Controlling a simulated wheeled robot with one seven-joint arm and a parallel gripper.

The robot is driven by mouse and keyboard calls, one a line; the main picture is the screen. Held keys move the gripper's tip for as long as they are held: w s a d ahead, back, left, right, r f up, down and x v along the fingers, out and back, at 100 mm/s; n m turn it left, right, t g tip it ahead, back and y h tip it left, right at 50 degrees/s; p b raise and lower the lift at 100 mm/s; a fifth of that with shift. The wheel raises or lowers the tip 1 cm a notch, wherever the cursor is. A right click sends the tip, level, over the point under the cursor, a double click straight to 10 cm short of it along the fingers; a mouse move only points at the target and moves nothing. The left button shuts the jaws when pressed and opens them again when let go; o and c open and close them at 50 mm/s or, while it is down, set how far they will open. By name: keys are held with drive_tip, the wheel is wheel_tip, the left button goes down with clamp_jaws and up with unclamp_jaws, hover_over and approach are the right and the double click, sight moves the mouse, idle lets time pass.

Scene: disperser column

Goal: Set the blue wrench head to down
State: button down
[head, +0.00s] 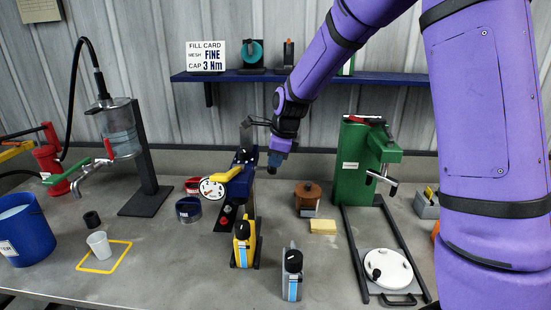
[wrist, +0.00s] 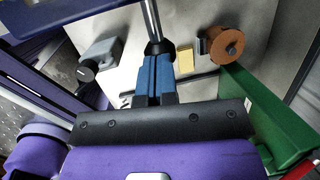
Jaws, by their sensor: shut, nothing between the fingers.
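My gripper (head: 274,167) hangs above the bench, right of the blue gauge unit and beyond the two small upright tools. Its blue fingers (wrist: 153,78) are together and empty in the wrist view. A grey upright tool with a black round head and a light-blue front panel (head: 291,282) stands at the front of the bench. A yellow upright tool (head: 243,252), also with a black head and a blue panel, stands to its left. I cannot tell for certain which one is the blue wrench, nor which way its head is set. My gripper touches neither.
The blue gauge unit (head: 241,180) has a yellow lever. A brown round pot (head: 308,194) and a yellow block (head: 323,227) lie right of my gripper. A green press (head: 355,165) stands further right. A blue shelf (head: 320,76) runs along the wall behind my arm.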

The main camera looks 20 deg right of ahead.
wheel_tip(320, 180, down, 9)
drive_tip(key=shift+r, duration=0.2)
idle(0.3)
